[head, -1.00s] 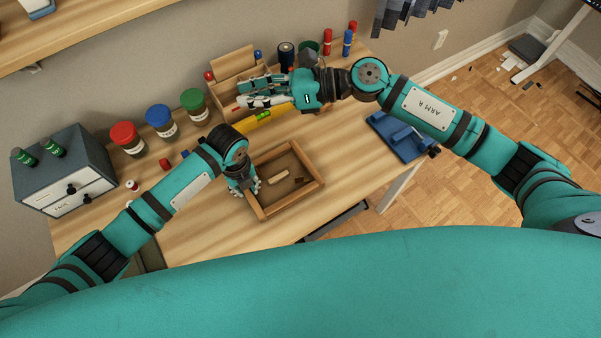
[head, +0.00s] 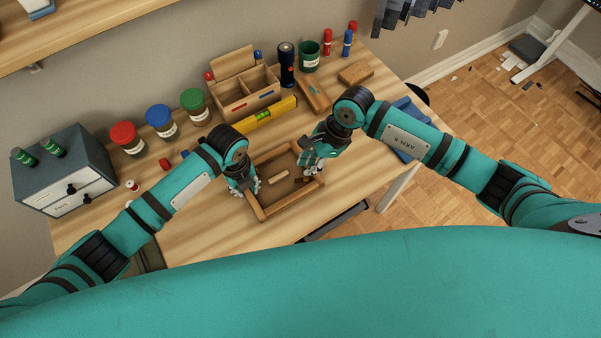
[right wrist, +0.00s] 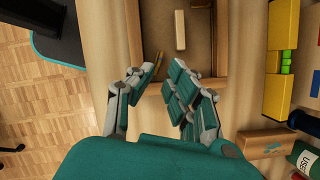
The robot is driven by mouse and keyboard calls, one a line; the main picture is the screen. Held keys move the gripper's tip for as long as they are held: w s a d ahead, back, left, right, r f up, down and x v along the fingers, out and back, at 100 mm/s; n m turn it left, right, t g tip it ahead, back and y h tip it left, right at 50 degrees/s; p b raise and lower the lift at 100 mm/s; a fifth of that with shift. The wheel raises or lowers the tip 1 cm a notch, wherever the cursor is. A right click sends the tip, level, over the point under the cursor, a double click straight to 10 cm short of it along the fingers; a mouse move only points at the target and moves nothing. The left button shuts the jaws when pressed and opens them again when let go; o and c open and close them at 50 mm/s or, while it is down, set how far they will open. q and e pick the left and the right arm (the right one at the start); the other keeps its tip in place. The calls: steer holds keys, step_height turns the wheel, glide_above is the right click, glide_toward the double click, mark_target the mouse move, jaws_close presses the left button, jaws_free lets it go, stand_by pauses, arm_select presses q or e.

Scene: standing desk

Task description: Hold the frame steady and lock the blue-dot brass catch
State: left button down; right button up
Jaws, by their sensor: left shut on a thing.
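The wooden frame (head: 290,203) lies on the desk and also shows in the right wrist view (right wrist: 213,85). A pale wooden strip (head: 279,177) lies inside it. A small brass catch (right wrist: 159,62) shows at the frame's near side in the right wrist view; I cannot make out a blue dot. My left gripper (head: 245,190) is shut on the frame's left side. My right gripper (head: 309,168) is over the frame's right side, pointing down. In the right wrist view its fingers (right wrist: 164,77) are apart and empty, with the catch close to the left fingertip.
A wooden organizer (head: 232,108), a yellow level (head: 268,115), a dark flashlight (head: 286,65) and a green cup (head: 309,57) stand or lie behind the frame. Lidded jars (head: 160,121) and a grey drawer box (head: 65,172) are at left.

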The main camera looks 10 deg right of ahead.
mark_target(301, 177)
steer(key=x, duration=0.6)
steer(key=shift+c, duration=0.5)
jaws_close()
